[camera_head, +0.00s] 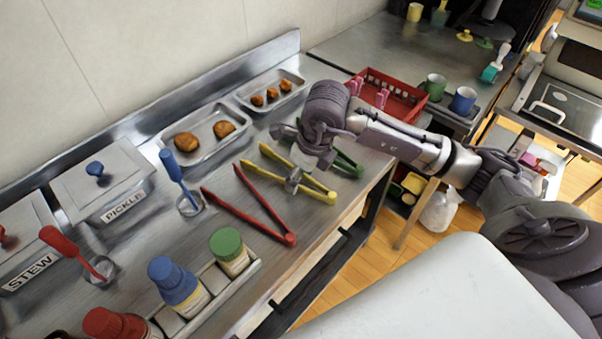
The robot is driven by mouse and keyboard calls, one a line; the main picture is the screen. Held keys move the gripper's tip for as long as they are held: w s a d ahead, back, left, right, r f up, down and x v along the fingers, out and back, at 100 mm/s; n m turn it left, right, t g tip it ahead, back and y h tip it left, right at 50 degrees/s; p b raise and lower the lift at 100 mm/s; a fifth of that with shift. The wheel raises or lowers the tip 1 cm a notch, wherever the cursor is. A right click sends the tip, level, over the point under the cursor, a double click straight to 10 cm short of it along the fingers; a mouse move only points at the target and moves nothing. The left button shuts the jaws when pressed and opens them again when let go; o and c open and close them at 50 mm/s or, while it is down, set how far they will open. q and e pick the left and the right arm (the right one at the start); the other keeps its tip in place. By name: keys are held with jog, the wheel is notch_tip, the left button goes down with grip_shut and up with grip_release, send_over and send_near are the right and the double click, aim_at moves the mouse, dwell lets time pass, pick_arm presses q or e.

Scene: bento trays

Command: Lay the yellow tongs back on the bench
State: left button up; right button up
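The yellow tongs (318,189) are spread in a V at the right part of the steel bench (225,225), between the red tongs (262,215) and the green tongs (347,166). They look level and at or very near the bench top; I cannot tell whether they touch it. My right gripper (292,178) comes in from the right and is directly over them, with its lower end among their arms. It covers part of them. Whether its fingers are closed on the tongs is not clear. My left gripper is not in view.
Trays of fried pieces (203,146) stand along the wall. The blue ladle (172,168) and the lidded pickle container (103,190) are left of the tongs. A bottle rack (240,272) is at the front edge. A red basket (412,112) stands behind my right arm.

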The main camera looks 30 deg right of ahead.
jog(key=o, duration=0.5)
